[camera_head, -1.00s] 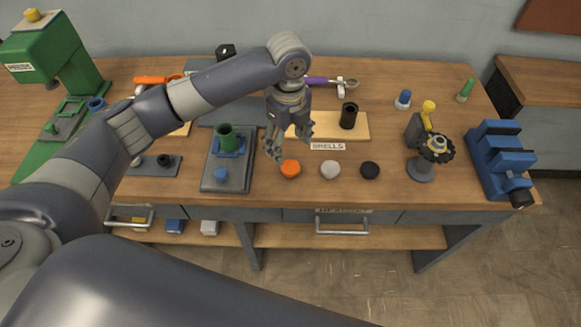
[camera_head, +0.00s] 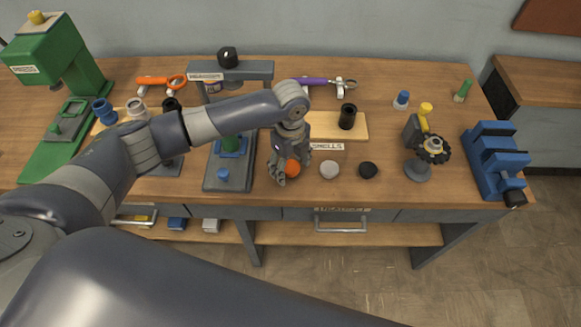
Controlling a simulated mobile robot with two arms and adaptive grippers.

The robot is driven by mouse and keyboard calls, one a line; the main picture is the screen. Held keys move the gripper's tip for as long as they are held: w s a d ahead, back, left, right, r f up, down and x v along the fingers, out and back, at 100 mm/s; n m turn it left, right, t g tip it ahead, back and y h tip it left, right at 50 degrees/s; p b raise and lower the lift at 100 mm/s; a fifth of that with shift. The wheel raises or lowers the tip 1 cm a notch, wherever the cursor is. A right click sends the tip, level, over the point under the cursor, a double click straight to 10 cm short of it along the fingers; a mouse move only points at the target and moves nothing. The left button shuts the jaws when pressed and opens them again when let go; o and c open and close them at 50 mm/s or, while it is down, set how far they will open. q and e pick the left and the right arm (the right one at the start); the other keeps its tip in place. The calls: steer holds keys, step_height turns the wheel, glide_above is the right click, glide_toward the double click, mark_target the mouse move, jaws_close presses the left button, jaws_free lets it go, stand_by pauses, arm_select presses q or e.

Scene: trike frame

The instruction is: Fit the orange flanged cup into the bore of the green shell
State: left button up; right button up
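The orange flanged cup (camera_head: 293,168) sits near the front of the bench, left of a white cup and a black cup. My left gripper (camera_head: 289,172) is down at the orange cup with its fingers apart, one on each side of it. The fingers cover part of the cup, and I cannot tell whether they touch it. The green shell (camera_head: 231,141) stands in a blue holder (camera_head: 232,151) on the dark press base (camera_head: 227,182). My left forearm hides the shell's upper part and its bore. My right gripper is not in view.
The white cup (camera_head: 329,169) and the black cup (camera_head: 368,170) are close on the right. Behind stands a black shell (camera_head: 347,117) on a wooden board. A dark press frame (camera_head: 232,70) rises behind my forearm. A blue vise (camera_head: 495,160) is at the far right.

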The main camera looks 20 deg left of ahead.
arm_select(q)
steer(key=c, duration=1)
steer(key=shift+r, duration=0.15)
